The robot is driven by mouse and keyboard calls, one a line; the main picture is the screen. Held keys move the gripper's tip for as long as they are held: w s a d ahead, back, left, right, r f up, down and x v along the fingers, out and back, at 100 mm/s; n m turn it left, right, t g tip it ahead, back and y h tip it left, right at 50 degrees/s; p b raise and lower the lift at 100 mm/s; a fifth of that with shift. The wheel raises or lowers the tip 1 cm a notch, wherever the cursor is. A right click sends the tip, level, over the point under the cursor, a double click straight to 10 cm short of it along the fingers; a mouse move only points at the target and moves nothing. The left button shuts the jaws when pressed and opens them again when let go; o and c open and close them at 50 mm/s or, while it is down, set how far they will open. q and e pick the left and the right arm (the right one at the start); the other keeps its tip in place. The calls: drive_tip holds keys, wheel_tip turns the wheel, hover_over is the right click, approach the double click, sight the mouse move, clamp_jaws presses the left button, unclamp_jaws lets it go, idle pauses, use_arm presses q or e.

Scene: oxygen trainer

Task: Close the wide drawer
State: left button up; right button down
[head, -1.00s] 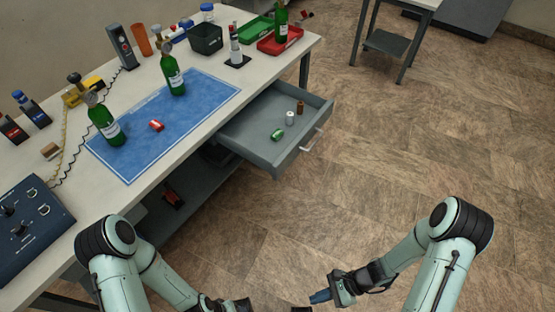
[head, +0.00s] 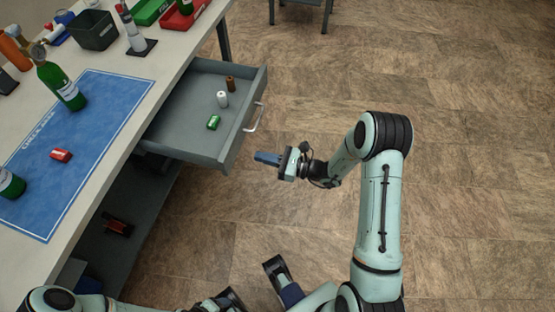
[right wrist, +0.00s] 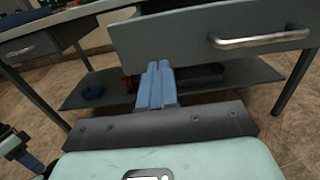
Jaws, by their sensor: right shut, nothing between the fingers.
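The wide drawer (head: 185,128) is grey and stands pulled out from under the workbench. Its front panel carries a silver bar handle (head: 255,117). Inside lie a green item (head: 213,122), a white one (head: 222,99) and a brown one (head: 230,83). My right gripper (head: 262,157) is shut and empty, just outside the drawer front, near its closer end. In the right wrist view, its blue fingers (right wrist: 157,72) overlap the lower edge of the drawer front, left of the handle (right wrist: 260,40); contact cannot be made out. My left gripper (head: 284,282) is low at the bottom, its jaws unclear.
The workbench (head: 180,35) holds a blue mat (head: 110,110), green bottles (head: 62,88), a red item (head: 61,155), a dark bin (head: 93,30) and trays. A lower shelf (head: 130,215) lies under it. The floor right of the drawer is open.

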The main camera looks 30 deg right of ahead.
sight(235, 151)
use_arm(q)
drive_tip(key=shift+w+a+f, duration=0.2)
drive_tip(key=shift+w+f, duration=0.15)
drive_tip(key=shift+w, duration=0.05)
use_arm(e)
drive_tip(key=x, duration=0.6)
drive_tip(key=shift+w+a, duration=0.15)
